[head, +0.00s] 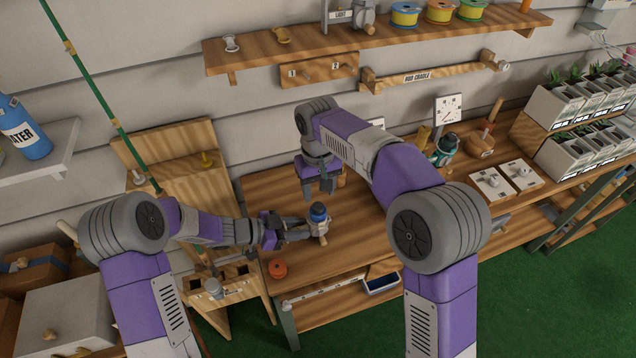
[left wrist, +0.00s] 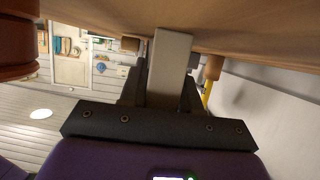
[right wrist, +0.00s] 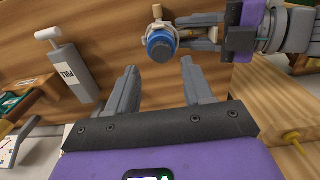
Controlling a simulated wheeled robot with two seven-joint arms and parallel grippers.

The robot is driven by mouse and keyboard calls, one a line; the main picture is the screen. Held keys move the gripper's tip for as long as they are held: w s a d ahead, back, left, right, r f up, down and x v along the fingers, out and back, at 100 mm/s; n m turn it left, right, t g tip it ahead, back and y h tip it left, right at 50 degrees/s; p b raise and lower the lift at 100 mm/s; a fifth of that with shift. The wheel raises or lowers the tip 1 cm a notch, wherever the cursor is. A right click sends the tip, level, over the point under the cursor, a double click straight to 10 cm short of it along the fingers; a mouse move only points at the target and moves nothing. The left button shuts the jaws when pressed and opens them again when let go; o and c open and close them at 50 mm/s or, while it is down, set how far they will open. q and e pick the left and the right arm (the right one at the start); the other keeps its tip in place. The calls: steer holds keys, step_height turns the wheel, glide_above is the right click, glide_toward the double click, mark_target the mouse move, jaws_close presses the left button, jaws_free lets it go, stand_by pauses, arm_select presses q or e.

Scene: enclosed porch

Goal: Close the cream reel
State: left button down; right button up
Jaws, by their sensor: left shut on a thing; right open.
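The cream reel (head: 322,228), with a blue spool on top, is held just above or on the wooden bench; I cannot tell which. It also shows in the right wrist view, blue spool (right wrist: 160,45) toward the camera and cream parts around it. My left gripper (head: 290,234) is shut on its pale stem, which fills the gap between the fingers in the left wrist view (left wrist: 168,65). I cannot make out whether its bail is open. My right gripper (head: 322,192) is open and empty behind the reel, fingers pointing down; the reel lies beyond its fingertips in the right wrist view.
An orange spool (head: 278,268) sits at the bench's near left. A teal reel (head: 446,146) stands farther right along the bench. A green rod (head: 95,90) leans over the wooden rack (head: 180,185) at left. The bench (head: 365,240) right of the cream reel is clear.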

mark_target(318, 205)
step_height(318, 205, up, 3)
steer(key=n, duration=0.4)
steer(key=shift+f, duration=0.15)
steer(key=shift+f, duration=0.15)
steer(key=shift+f, duration=3.9)
steer(key=shift+c, duration=0.5)
jaws_close()
steer(key=shift+o, duration=0.9)
jaws_free()
